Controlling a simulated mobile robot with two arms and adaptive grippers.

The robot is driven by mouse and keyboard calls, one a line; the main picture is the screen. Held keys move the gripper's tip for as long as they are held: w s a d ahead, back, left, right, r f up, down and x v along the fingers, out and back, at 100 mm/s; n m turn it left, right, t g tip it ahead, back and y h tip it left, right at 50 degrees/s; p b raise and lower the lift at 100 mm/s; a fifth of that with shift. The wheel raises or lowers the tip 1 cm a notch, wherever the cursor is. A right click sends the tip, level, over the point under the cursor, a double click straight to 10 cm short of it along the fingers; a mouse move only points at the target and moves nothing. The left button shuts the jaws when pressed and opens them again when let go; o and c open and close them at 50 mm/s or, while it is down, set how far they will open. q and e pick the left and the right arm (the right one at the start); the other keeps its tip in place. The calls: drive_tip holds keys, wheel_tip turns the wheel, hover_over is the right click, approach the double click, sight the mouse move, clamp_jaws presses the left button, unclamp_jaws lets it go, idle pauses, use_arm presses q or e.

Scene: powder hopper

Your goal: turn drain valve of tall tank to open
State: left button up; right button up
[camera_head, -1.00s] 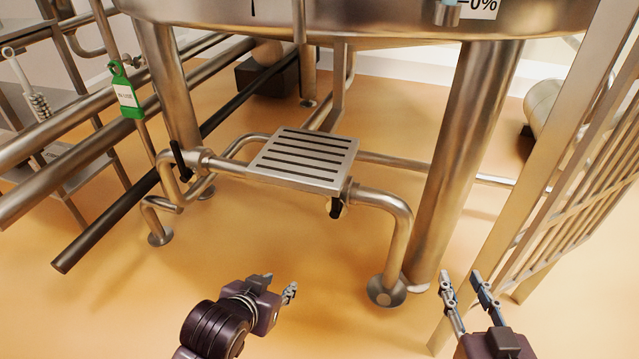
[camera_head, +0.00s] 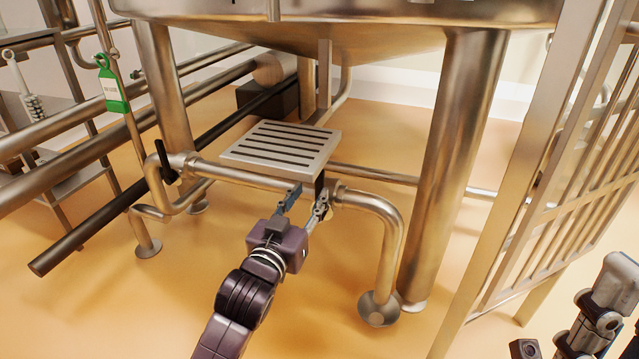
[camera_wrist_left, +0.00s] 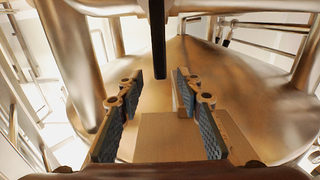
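A big steel tank (camera_head: 330,28) stands on thick legs at the top of the head view. Under it runs a steel pipe (camera_head: 372,203) with a black valve handle (camera_head: 319,183), which hangs down beside the grate and is partly hidden by my left gripper. My left gripper (camera_head: 308,198) is open at this handle. In the left wrist view the black handle (camera_wrist_left: 158,45) hangs ahead between the two spread fingers, which do not visibly grip it. A second black handle (camera_head: 163,158) stands tilted on the pipe at left. My right gripper (camera_head: 598,312) is at the lower right, its fingers unclear.
A slotted steel step (camera_head: 281,146) sits just above and behind my left gripper. A tank leg (camera_head: 455,165) and a steel railing (camera_head: 560,200) stand to the right. Long pipes and a green tag (camera_head: 112,86) are at left. The orange floor in front is mostly clear.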

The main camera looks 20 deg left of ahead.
sight(318, 181)
use_arm(q)
drive_tip(key=shift+w+d+b, duration=0.15)
drive_tip(key=shift+w+b, duration=1.15)
drive_tip(key=shift+w, duration=2.45)
drive_tip(key=shift+c, duration=0.3)
clamp_jaws()
